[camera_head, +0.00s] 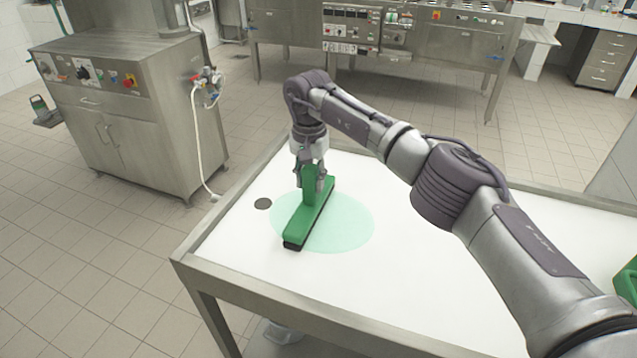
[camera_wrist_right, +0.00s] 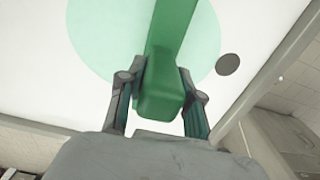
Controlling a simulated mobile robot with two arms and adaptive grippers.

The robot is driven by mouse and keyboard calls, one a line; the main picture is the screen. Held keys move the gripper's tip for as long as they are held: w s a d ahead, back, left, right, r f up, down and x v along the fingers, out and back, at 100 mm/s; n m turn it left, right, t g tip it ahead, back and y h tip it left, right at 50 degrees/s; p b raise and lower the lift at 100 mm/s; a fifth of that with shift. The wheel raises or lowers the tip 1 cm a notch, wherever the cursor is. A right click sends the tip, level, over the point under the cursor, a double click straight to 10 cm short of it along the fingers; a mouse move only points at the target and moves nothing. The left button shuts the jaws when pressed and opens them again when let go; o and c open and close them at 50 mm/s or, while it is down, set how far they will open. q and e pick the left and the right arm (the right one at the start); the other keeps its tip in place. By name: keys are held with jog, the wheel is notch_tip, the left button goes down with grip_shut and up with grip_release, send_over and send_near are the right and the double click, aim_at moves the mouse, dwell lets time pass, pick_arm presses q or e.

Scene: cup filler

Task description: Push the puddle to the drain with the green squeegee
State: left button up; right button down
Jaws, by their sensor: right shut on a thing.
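The green squeegee (camera_head: 303,228) stands with its long black-edged head on the white table top, lying across the puddle. My right gripper (camera_head: 314,186) is shut on its upright handle. In the right wrist view the handle (camera_wrist_right: 163,90) sits between the two fingers of the right gripper (camera_wrist_right: 160,98). The puddle (camera_head: 345,222) is a pale green round patch reaching out on both sides of the squeegee head. The drain (camera_head: 263,203) is a dark grey disc to the left of the puddle, apart from it. It also shows in the right wrist view (camera_wrist_right: 228,64). My left gripper is not in view.
The white table (camera_head: 400,285) has a raised metal rim. A green object (camera_head: 627,284) is partly visible at the right edge. A steel cabinet (camera_head: 140,110) with a hanging white hose stands on the floor to the left. The table top right of the puddle is clear below my arm.

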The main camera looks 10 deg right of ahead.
jog(key=w+a, duration=0.1)
jog(key=a+b, duration=0.1)
jog(key=a, duration=0.1)
jog(key=shift+w+f, duration=0.1)
jog(key=shift+w, duration=0.25)
jog(key=shift+f, duration=0.1)
dwell(1.6)
notch_tip(320, 180, up, 7)
jog(key=p, duration=0.5)
dwell(0.4)
